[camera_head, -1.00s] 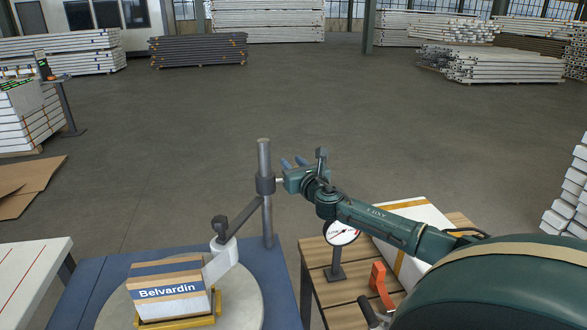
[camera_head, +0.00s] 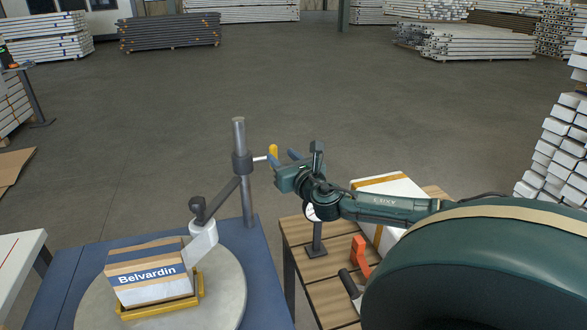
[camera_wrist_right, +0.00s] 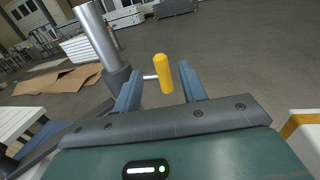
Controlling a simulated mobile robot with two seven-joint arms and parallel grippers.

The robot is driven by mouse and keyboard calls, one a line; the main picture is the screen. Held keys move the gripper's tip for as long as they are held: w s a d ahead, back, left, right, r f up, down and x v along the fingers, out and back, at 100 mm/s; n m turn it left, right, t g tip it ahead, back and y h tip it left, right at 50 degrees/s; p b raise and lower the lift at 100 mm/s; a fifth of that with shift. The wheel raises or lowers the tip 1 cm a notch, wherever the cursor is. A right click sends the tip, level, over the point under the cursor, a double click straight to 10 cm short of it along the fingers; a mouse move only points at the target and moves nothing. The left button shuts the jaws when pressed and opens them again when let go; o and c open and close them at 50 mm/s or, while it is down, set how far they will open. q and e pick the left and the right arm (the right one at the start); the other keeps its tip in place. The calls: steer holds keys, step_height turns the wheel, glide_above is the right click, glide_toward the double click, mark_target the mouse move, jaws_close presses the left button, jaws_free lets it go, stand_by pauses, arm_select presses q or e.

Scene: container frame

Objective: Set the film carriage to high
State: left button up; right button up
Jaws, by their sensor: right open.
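The film carriage is a dark grey collar (camera_head: 242,163) around an upright grey post (camera_head: 239,135), with an arm slanting down to a white film roll (camera_head: 201,240). A yellow handle (camera_head: 273,152) sticks out from the collar on a thin rod. My right gripper (camera_head: 282,160) is at the handle, to the right of the post. In the right wrist view the yellow handle (camera_wrist_right: 163,73) stands between the two open blue fingers (camera_wrist_right: 161,90), with gaps on both sides. I cannot tell how deep it is between them. My left gripper is not in view.
A Belvardin box (camera_head: 146,273) sits in a yellow tray on a round turntable (camera_head: 231,295). A wooden-slat table (camera_head: 296,232) with a gauge stand, an orange tool (camera_head: 360,256) and a white box (camera_head: 397,185) stands at the right.

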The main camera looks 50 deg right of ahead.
steer(key=shift+v, duration=2.5)
